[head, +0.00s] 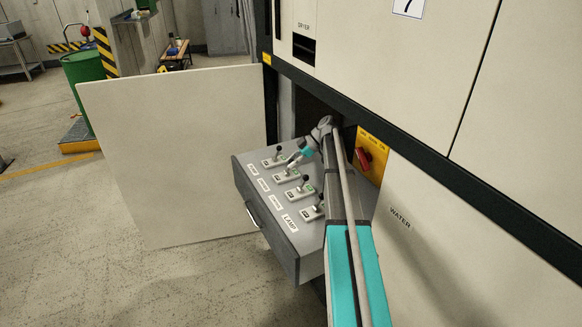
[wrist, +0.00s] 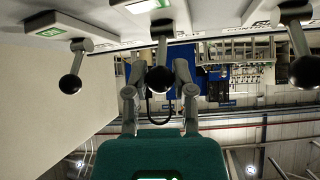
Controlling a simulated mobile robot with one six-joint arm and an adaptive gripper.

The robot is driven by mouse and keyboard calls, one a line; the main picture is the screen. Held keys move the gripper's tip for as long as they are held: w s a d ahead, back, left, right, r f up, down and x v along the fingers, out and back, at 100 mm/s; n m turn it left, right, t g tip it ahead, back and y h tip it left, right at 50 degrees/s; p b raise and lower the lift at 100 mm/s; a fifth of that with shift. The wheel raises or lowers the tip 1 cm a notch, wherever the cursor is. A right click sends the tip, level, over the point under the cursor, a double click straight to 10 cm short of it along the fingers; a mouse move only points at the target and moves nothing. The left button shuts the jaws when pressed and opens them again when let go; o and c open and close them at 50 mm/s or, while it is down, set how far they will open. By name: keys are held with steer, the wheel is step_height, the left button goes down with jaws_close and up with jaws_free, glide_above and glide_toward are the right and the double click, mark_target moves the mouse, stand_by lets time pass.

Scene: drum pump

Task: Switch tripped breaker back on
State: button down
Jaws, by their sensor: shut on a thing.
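A grey pulled-out drawer panel (head: 262,215) carries a row of several breaker switches, each with a lever and black ball knob on a white plate. My gripper (head: 293,163) is at the second switch from the back. In the wrist view my gripper (wrist: 157,82) has its fingers either side of the middle lever's black knob (wrist: 158,79) and is shut on it. Neighbouring knobs show at left (wrist: 70,84) and right (wrist: 305,72), apart from the fingers. The left plate has a green marking (wrist: 50,32). The held lever's position is hard to tell in the head view.
A large open cream door (head: 170,150) stands left of the drawer. A red rotary switch on a yellow plate (head: 363,159) is on the cabinet to the right. A panel marked WATER (head: 430,250) is beside my arm. A green drum (head: 84,75) stands far left.

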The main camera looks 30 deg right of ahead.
steer(key=shift+d, duration=0.1)
stand_by(0.4)
steer(key=shift+c, duration=2.3)
jaws_free()
